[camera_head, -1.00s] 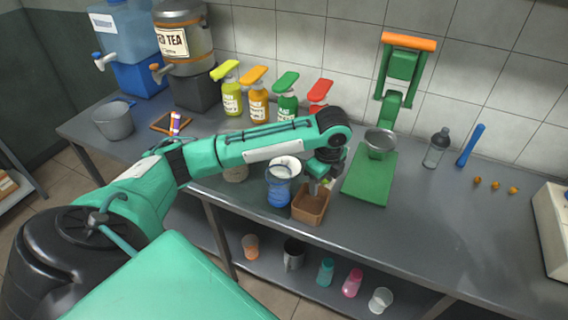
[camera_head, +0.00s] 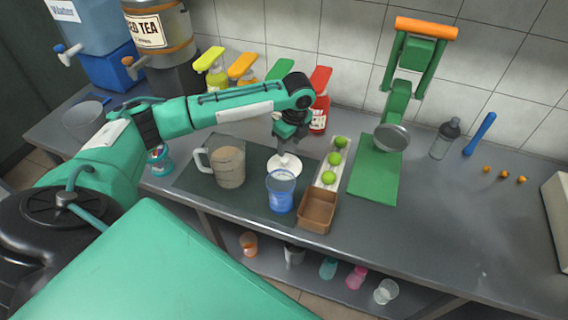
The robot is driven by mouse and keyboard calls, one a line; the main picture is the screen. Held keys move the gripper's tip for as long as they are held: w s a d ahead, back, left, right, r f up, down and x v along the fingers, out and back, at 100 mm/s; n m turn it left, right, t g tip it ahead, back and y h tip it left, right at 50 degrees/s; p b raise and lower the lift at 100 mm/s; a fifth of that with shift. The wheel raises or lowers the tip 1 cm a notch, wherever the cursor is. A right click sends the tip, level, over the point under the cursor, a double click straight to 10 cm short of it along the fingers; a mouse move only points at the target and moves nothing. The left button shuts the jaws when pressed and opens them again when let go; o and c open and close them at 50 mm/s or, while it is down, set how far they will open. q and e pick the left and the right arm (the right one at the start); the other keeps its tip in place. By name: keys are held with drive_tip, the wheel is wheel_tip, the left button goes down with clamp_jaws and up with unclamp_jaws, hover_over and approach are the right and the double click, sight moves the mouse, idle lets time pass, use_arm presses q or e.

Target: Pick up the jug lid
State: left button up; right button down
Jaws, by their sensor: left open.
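The jug lid (camera_head: 284,169) is a white round disc lying on a dark mat (camera_head: 197,180) on the counter, behind the blue cup. My left gripper (camera_head: 283,154) points down just over the lid, with its fingers open. I cannot tell whether the fingers touch the lid or how far they stand around its knob. The clear jug (camera_head: 229,165) with brown liquid stands uncovered on the mat, left of the lid. My right gripper is not in view.
The blue cup (camera_head: 281,191) stands close in front of the lid. A brown box (camera_head: 318,211) and a white tray (camera_head: 328,174) of green limes are to the right, before the green press (camera_head: 374,171). Syrup bottles, including a red one (camera_head: 320,103), stand behind the arm.

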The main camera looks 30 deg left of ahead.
sight(284, 159)
use_arm(q)
drive_tip(key=shift+s+a+f, duration=0.1)
drive_tip(key=shift+a+f, duration=0.1)
drive_tip(key=shift+f, duration=0.75)
drive_tip(key=f, duration=0.1)
drive_tip(key=a+f+p, duration=0.1)
drive_tip(key=f, duration=0.1)
drive_tip(key=shift+s+f, duration=0.15)
drive_tip(key=shift+f, duration=0.45)
drive_tip(key=shift+c, duration=0.2)
drive_tip(key=c, duration=1)
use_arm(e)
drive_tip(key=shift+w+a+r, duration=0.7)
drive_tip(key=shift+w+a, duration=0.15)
